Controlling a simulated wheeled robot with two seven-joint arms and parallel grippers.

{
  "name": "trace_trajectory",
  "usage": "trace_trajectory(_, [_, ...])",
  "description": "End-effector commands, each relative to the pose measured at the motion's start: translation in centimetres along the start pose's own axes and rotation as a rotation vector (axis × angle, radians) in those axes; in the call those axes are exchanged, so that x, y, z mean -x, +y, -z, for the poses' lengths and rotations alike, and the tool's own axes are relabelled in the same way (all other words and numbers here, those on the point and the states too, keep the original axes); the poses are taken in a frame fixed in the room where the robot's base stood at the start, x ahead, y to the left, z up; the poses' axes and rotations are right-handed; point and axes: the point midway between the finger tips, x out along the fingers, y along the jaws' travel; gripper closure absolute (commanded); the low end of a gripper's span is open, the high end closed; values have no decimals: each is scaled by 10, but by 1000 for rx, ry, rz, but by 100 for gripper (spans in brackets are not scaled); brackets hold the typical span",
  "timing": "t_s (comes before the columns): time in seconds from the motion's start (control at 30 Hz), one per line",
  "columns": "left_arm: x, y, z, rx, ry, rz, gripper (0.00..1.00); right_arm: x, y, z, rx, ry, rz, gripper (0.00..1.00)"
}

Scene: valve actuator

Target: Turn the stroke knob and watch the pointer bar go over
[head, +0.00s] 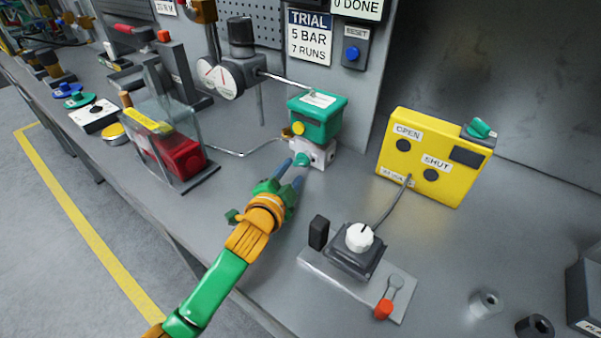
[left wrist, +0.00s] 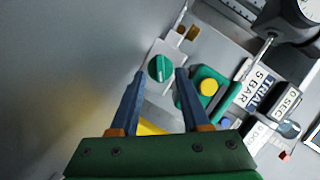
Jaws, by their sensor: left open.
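A round green knob with a pale line across it sits on the white block (head: 320,153) under the green actuator box (head: 316,120). The green knob (left wrist: 160,67) shows clearly in the left wrist view. My left gripper (head: 292,170) reaches towards it, its fingers open. In the left wrist view my left gripper (left wrist: 161,73) has the knob between its fingertips in the picture; I cannot tell whether they touch it. A yellow round part (head: 298,128) is on the box front. I cannot make out the pointer bar for certain. My right gripper is not in view.
A yellow OPEN/SHUT box (head: 436,157) stands to the right, cabled to a white knob (head: 359,237) on a plate. Bare bench lies between the actuator and the yellow box.

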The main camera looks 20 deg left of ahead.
Motion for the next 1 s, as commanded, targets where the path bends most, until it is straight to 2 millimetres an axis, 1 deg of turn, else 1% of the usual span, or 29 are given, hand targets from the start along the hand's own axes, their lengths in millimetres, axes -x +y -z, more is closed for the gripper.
trace_trajectory(0.03, [-8,0,0,0,0,0,54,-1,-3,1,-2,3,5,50])
trace_trajectory(0.1, [-16,0,0,0,1,0,54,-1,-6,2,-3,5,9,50])
trace_trajectory(0.2, [-24,0,1,-1,2,0,54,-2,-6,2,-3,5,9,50])
trace_trajectory(0.3, [-27,0,1,-2,3,0,54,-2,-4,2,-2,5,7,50])
trace_trajectory(0.5, [-27,0,1,-3,3,0,54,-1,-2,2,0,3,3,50])
trace_trajectory(0.53, [-27,0,1,-3,3,0,59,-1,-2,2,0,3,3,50])
trace_trajectory(0.57, [-27,0,1,-3,3,0,67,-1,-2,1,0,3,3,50])
trace_trajectory(0.6, [-27,0,1,-3,3,0,78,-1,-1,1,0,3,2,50])
trace_trajectory(0.67, [-27,0,1,-3,3,0,94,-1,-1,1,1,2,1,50])
trace_trajectory(0.7, [-27,0,1,-4,4,0,100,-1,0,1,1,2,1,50])
trace_trajectory(1.0, [-27,-1,2,5,3,-5,100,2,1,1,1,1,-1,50])
